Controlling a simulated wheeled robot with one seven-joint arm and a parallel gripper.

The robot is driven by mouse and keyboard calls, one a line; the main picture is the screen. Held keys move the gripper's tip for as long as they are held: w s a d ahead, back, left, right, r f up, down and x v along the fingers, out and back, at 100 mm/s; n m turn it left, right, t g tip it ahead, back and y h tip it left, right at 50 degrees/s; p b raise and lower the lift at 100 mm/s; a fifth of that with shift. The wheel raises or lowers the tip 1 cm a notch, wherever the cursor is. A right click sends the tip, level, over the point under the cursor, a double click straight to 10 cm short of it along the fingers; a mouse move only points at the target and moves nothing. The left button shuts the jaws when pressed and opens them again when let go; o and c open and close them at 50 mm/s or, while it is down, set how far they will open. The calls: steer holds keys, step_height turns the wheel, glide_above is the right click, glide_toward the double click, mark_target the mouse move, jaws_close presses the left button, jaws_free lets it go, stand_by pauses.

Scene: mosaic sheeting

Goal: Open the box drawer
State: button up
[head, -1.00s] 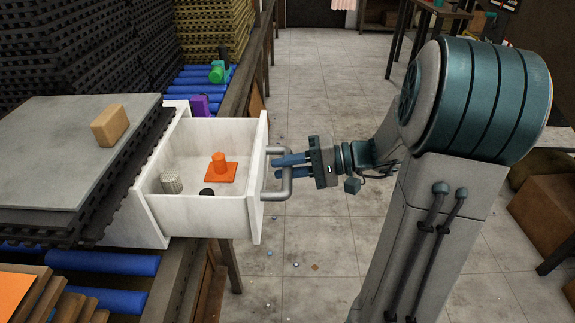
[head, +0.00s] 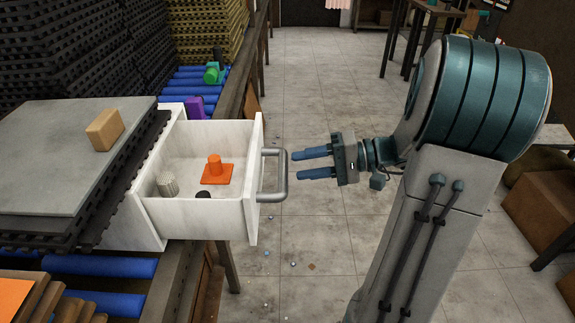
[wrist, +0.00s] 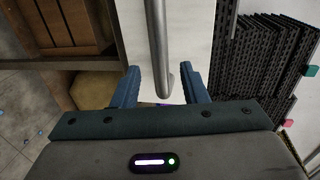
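The white box drawer (head: 200,215) stands pulled out in the head view, with its inside showing. An orange piece (head: 217,172), a ribbed grey cylinder (head: 167,184) and a small dark object (head: 203,195) lie in it. Its grey bar handle (head: 284,177) is on the right-hand front; it also shows in the wrist view (wrist: 157,45). In the wrist view the fingers (wrist: 162,85) appear either side of the handle's line.
A grey board on black mosaic sheets (head: 60,150) covers the box top, with a tan block (head: 105,129) on it. Blue rollers (head: 100,265) run beneath. Stacked black sheets (head: 60,50) stand behind.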

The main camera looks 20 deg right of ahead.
steer(key=v, duration=0.8)
steer(key=shift+d+p, duration=0.2)
steer(key=shift+p, duration=0.15)
steer(key=s+a+r+n+g+h+p, duration=0.1)
steer(key=s+a+r+g+h+p, duration=0.2)
steer(key=a+p, duration=0.25)
steer(key=s+a+r+g+h+p, duration=0.3)
steer(key=a+h+p, duration=0.1)
steer(key=a, duration=0.2)
steer(key=s+a+r+n+t+h+p, duration=0.1)
steer(key=s+r+n+t+h+p, duration=0.1)
steer(key=s+r+t+h+p, duration=0.2)
step_height(320, 180, up, 4)
steer(key=h+p, duration=0.3)
steer(key=p, duration=0.2)
steer(key=shift+a+h, duration=0.35)
steer(key=shift+h, duration=0.05)
